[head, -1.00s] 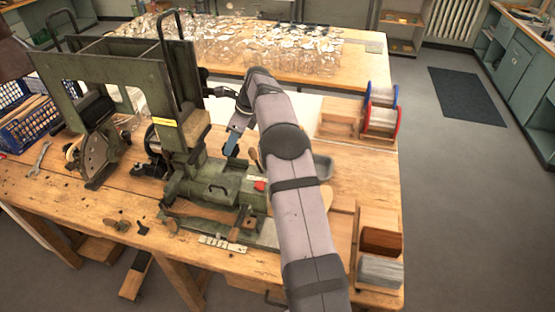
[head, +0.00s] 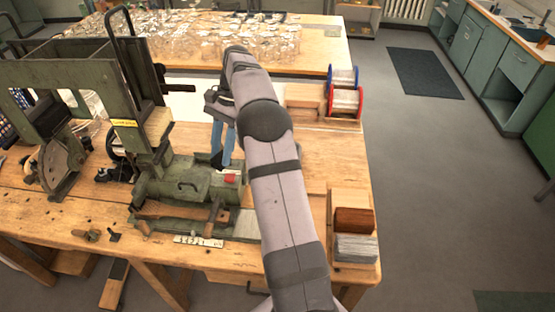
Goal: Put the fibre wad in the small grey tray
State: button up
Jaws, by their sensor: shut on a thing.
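My gripper (head: 222,163), with two blue fingers, points down just behind the green machine bed (head: 190,184), left of my arm. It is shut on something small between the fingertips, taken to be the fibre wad. The wad itself is too small and too much covered to make out. A dark patch shows by the fingertips, and I cannot tell whether it is held or part of the machine. The small grey tray is not visible; my arm covers the part of the bench where it could stand.
The tall green machine frame (head: 127,92) stands left of my gripper. Red and blue spools (head: 345,94) stand at the back right. A wooden box with brown and grey bundles (head: 355,236) is at the front right. Bare bench (head: 320,155) lies right of my arm.

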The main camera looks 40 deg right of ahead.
jog(key=s+d+m+t, duration=0.1)
jog(key=s+d+m, duration=0.3)
jog(key=d, duration=0.8)
jog(key=w+d+f+m+t+h+b, duration=0.4)
jog(key=w+d+f+m, duration=0.7)
jog(key=d+m, duration=0.3)
jog(key=shift+w+d+m+t, duration=0.15)
jog(key=shift+m+t, duration=0.25)
jog(key=shift+m, duration=1.2)
jog(key=shift+f, duration=0.15)
jog(key=shift+f+b, duration=0.4)
jog(key=shift+f, duration=4.5)
